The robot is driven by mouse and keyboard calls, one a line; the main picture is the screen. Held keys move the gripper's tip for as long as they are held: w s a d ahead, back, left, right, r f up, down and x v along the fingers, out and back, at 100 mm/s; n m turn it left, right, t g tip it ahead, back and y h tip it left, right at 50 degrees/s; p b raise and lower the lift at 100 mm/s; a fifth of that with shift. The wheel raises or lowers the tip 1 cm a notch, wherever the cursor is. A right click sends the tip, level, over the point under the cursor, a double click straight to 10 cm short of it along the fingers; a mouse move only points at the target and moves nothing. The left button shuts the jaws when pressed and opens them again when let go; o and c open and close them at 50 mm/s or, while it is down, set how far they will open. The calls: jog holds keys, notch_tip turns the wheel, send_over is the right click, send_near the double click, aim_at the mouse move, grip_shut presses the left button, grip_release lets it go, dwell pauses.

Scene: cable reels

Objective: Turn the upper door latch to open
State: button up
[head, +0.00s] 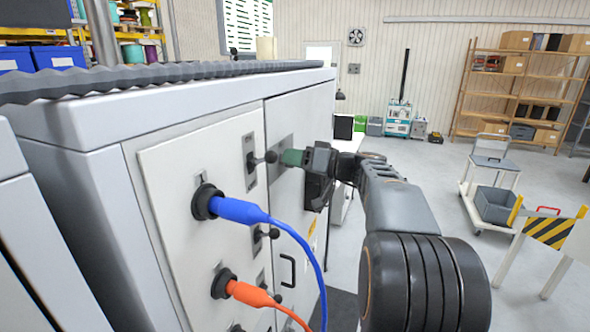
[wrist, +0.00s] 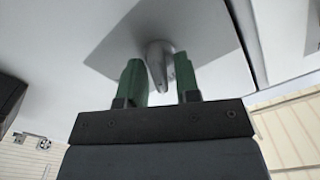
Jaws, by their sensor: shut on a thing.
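The upper door latch shows in the wrist view as a grey metal handle (wrist: 158,58) standing out from a grey square plate (wrist: 212,38). In the head view its plate (head: 285,143) is on the upper part of the grey cabinet door (head: 312,110), and the handle itself is mostly hidden by my gripper. My gripper (head: 290,157) is at the plate with its green fingers on the latch. In the wrist view the fingers (wrist: 160,78) stand on both sides of the handle. The door looks flush with the cabinet front.
Left of the door is a panel with black toggle levers (head: 262,158), a blue plug and cable (head: 240,210) and an orange plug and cable (head: 250,293). A black pull handle (head: 288,270) is lower on the door. A cart (head: 490,160) and striped barrier (head: 550,232) stand right; floor between is clear.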

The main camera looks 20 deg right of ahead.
jog(key=m+b, duration=0.1)
jog(key=m, duration=0.5)
jog(key=shift+d+f, duration=0.1)
jog(key=m+p, duration=0.1)
jog(key=m, duration=0.4)
jog(key=shift+w+m, duration=0.1)
jog(key=shift+m, duration=0.3)
jog(key=shift+f, duration=0.1)
jog(key=o, duration=0.6)
jog(key=shift+d, duration=0.1)
jog(key=b+v, duration=0.1)
jog(key=v, duration=1.2)
jog(key=shift+s+d, duration=0.2)
jog(key=shift+s, duration=0.15)
